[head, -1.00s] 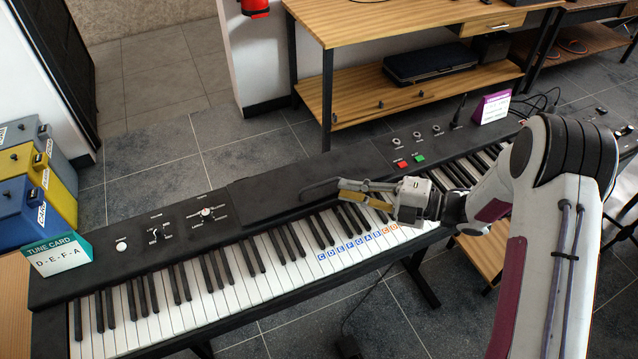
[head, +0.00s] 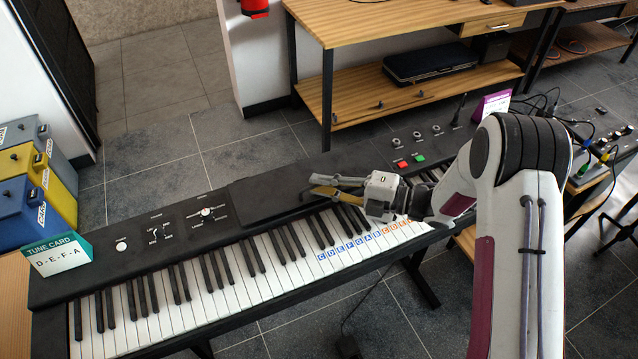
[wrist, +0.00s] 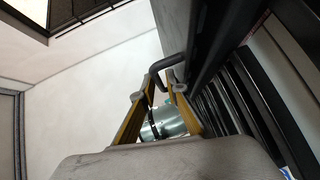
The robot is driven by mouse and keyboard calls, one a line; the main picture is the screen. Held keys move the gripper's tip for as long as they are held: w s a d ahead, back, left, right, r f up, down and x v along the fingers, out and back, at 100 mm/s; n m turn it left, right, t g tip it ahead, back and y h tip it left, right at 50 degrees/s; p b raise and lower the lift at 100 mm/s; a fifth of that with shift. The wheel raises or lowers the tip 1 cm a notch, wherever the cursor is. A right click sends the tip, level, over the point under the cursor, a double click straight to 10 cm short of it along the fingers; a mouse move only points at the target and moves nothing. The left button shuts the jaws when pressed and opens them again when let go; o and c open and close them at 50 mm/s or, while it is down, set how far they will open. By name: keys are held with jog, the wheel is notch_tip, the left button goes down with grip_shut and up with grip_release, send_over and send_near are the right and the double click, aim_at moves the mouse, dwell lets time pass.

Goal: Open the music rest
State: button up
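The music rest (head: 262,193) is a flat black panel lying folded down on top of the black keyboard, left of the red and green buttons. A dark bent bar handle (wrist: 165,64) sticks out from a black surface in the wrist view. My gripper (head: 313,185) is at the right end of the panel, with its fingers pointing left. In the wrist view my gripper (wrist: 157,87) has its two yellow fingers apart, one on each side of the bar's bent end. I cannot tell whether either finger touches it. The head view hides most of the bar behind the fingers.
Piano keys (head: 230,285) run along the near side, some with coloured letter labels. A tune card (head: 58,256) and stacked cases (head: 30,190) stand at far left. A wooden bench (head: 400,100) stands behind.

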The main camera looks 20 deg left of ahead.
jog(key=shift+a, duration=0.5)
grip_shut()
